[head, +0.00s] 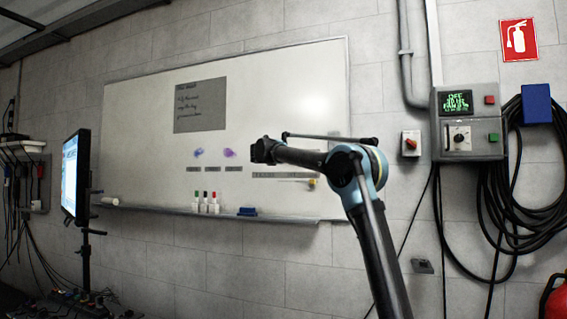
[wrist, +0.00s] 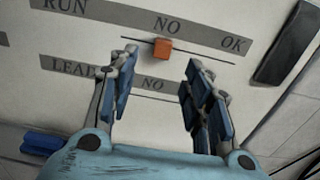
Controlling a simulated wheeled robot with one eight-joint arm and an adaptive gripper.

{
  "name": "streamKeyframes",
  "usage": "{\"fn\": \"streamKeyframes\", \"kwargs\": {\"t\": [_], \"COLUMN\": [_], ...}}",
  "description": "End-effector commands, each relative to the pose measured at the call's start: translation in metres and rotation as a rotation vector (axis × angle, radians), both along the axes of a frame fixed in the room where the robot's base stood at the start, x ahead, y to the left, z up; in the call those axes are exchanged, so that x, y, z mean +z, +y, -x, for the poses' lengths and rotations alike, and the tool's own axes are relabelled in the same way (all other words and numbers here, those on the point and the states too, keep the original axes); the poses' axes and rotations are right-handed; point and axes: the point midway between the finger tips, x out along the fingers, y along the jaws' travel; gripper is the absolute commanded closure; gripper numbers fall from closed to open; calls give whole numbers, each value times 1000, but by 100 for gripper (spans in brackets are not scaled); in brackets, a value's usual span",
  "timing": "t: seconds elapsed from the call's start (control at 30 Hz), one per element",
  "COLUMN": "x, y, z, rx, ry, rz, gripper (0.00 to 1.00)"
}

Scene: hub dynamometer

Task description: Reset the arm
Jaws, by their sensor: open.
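My arm (head: 372,215) rises from the bottom of the head view and bends left in front of the whiteboard. My gripper (head: 262,150) is at its end, small and dark there. In the wrist view my gripper (wrist: 160,75) is open, its two blue-padded fingers apart with nothing between them. A small orange block (wrist: 163,47) sits on a thin dark line on the board, beyond the fingertips. I cannot tell the distance between them.
The whiteboard (head: 285,100) has grey label strips, several markers (head: 205,203) and a blue eraser (head: 247,211) on its ledge. A control box (head: 467,124) and coiled black cables (head: 500,185) hang right. A monitor (head: 76,177) stands left.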

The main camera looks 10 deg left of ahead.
Motion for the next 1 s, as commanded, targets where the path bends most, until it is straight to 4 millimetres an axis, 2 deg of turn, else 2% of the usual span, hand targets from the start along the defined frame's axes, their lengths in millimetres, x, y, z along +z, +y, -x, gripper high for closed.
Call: {"fn": "streamKeyframes", "kwargs": {"t": [0.13,0.67,0.77,0.87,1.0], "x": [0,-1,-5,-16,-41], "y": [2,-1,-18,-51,-112], "z": [6,7,12,23,50], "rx": [1,-3,-24,-65,-153], "ry": [0,1,10,27,53], "rz": [0,-8,-53,-147,-334], "gripper": [55,55,55,55,55]}}
